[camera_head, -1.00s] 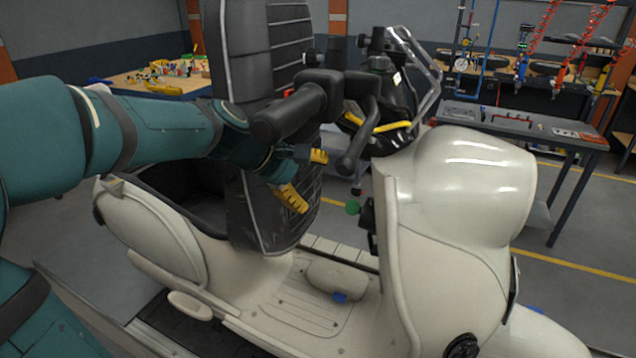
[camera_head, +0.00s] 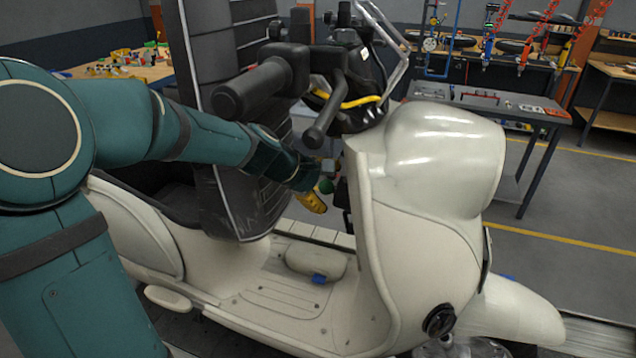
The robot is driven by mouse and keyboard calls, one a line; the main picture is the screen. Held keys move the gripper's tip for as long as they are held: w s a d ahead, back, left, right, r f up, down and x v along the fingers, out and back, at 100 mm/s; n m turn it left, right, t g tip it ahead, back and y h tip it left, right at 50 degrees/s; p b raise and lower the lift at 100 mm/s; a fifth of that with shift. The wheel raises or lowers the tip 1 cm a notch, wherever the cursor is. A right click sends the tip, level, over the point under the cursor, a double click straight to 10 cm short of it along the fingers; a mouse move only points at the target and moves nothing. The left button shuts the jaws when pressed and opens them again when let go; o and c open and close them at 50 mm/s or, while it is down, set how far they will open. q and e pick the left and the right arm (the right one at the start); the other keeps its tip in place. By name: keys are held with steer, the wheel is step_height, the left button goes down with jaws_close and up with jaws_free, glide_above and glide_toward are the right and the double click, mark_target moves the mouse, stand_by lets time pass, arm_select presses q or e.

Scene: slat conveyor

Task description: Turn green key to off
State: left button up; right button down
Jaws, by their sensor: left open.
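The green key (camera_head: 325,186) is a small round green knob on the inner side of the cream scooter's (camera_head: 440,165) front shield, below the handlebar. My left gripper (camera_head: 321,184) has yellow fingertips and is open. One fingertip shows above the key and one below it, so the key appears between them. I cannot tell whether either finger touches it. The key's turn angle and the lock behind it are too small and partly hidden to read. My right gripper is not in view.
The black handlebar grip (camera_head: 250,88) and a brake lever (camera_head: 325,120) hang just above my left gripper. A tall black padded panel (camera_head: 222,60) stands behind my forearm. A grey workbench (camera_head: 475,100) is at the right.

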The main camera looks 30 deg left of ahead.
arm_select(q)
jaws_close()
steer(key=c, duration=1.1)
jaws_free()
steer(key=p, duration=0.4)
steer(key=shift+r+g, duration=0.15)
steer(key=shift+g, duration=0.25)
steer(key=shift+w+n+g+p, duration=0.1)
steer(key=shift+n+g+p, duration=0.25)
steer(key=shift+p, duration=0.65)
steer(key=shift+g, duration=0.55)
steer(key=shift+n, duration=0.25)
